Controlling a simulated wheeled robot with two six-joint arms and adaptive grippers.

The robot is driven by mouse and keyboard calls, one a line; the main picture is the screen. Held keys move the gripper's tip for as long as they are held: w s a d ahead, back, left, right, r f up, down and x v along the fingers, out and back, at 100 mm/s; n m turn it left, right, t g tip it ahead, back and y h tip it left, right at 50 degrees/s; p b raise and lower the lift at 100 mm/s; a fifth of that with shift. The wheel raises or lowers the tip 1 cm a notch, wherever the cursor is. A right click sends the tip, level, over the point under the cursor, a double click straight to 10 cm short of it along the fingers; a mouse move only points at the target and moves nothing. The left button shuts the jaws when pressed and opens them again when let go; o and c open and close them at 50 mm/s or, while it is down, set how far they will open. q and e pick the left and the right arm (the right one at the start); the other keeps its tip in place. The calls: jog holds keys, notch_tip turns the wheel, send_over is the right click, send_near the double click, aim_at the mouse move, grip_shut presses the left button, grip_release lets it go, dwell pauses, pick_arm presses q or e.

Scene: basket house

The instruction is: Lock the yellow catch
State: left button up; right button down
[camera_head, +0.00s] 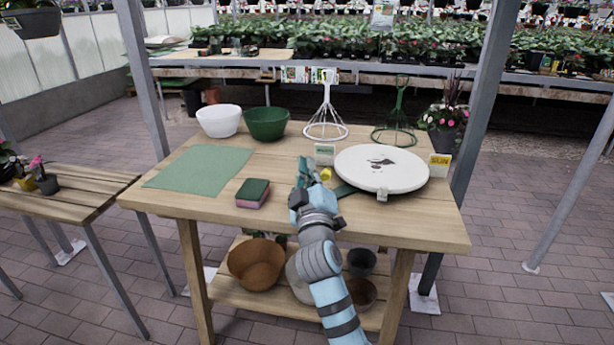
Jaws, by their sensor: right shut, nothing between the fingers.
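A round white disc (370,160) with a dark mark on top sits at the right of the wooden table. The small yellow catch (326,174) is at the disc's left edge. My right gripper (306,165) is shut and empty, just left of the yellow catch. I cannot tell whether they touch, or whether the catch is locked. A white tab (382,196) is at the disc's front edge. My left gripper is out of view.
A green-and-pink sponge (253,193) and a green mat (200,166) lie left on the table (220,215). White (219,121) and green bowls (266,124) stand behind. White (325,120) and green wire frames (395,124) stand behind the disc, with small label cards (440,166) beside it.

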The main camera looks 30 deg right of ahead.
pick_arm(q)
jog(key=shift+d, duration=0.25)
pick_arm(e)
notch_tip(320, 180, up, 10)
dwell(0.6)
